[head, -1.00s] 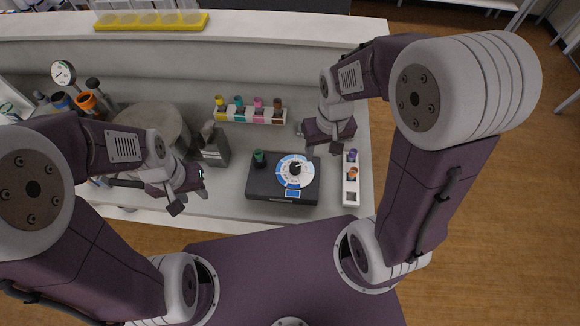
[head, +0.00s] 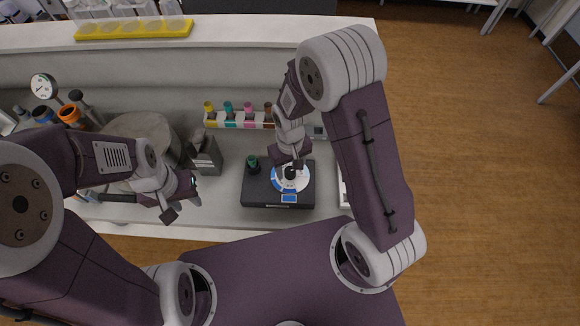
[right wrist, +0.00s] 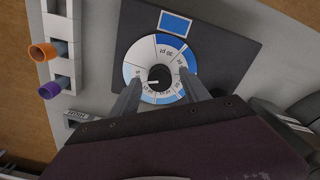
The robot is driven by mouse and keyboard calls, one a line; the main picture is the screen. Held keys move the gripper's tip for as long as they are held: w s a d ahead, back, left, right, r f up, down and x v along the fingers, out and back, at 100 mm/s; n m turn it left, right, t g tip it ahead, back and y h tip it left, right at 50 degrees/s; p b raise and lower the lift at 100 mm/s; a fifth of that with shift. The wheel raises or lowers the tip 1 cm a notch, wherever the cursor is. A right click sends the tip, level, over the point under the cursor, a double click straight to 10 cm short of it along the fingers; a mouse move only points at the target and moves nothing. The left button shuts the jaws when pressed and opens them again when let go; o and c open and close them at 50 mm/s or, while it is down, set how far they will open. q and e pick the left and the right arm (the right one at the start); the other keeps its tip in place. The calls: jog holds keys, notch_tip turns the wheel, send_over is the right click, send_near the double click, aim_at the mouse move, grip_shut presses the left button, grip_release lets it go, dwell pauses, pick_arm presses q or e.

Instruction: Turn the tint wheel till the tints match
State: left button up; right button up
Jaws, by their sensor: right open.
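The tint wheel (head: 290,186), a disc with white to blue sectors and a dark central knob, lies on top of the dark analyser box (head: 255,195). It also shows in the right wrist view (right wrist: 145,52). A blue tint window (head: 289,199) sits on the box by the wheel; it also shows in the right wrist view (right wrist: 175,23). A green-capped vial (head: 253,162) stands at the box's back left corner. My right gripper (right wrist: 158,82) is open above the wheel, its fingers either side of the knob area; contact cannot be told. My left gripper (head: 180,203) is left of the box, its jaws unclear.
A rack of colour-capped vials (head: 238,119) stands behind the box. A grey block (head: 205,155) stands to its left. A white rack with orange and purple tubes (right wrist: 60,60) stands beside the box in the right wrist view. A yellow tray (head: 135,27) lies on the back ledge.

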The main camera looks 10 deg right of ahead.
jog(key=shift+s+d, duration=0.1)
grip_shut()
jog(key=n+p, duration=0.1)
jog(key=n, duration=0.3)
jog(key=shift+n, duration=0.3)
jog(key=shift+n+p, duration=0.45)
jog(key=shift+n, duration=2.15)
jog(key=shift+w, duration=0.2)
grip_release()
